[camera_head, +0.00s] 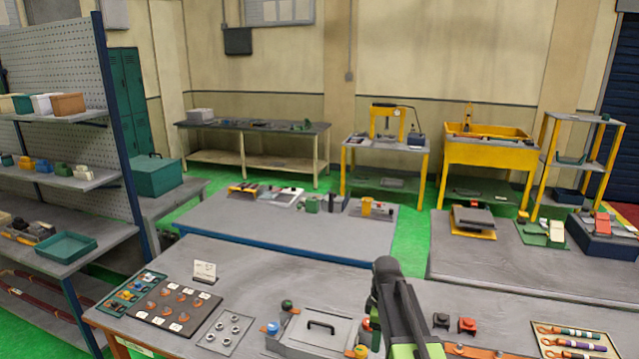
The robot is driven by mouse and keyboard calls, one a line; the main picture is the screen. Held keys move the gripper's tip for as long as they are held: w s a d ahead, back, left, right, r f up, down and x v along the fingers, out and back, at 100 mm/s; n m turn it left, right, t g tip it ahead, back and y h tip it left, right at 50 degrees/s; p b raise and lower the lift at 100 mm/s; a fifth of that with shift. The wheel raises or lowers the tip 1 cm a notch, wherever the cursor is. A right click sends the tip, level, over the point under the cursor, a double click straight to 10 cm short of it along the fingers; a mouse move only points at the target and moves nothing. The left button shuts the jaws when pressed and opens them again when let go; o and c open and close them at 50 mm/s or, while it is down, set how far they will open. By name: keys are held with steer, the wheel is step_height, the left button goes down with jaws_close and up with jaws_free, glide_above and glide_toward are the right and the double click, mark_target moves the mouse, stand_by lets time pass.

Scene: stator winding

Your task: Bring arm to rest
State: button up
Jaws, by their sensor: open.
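My gripper (390,290), dark with a green part of the arm below it, rises from the bottom edge over the front workbench (260,262). It holds nothing that I can see, and its jaws are open. It stands in front of the bench top, to the right of a grey case with a black handle (318,338). The rest of my arm is out of the picture below. The gripper hides part of the bench behind it.
On the front bench are a dark board of copper-coloured parts (165,303), a tray of rings (226,331), red and black blocks (467,325) and a tray of coloured tools (577,342). Shelves (60,180) stand left. Another bench (285,226) lies behind.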

steer(key=s+f+m+b, duration=1)
steer(key=s+f+m, duration=0.2)
steer(key=s+m, duration=0.1)
steer(key=shift+a+f+m+b, duration=0.2)
steer(key=shift+m+b, duration=0.1)
steer(key=shift+m, duration=0.2)
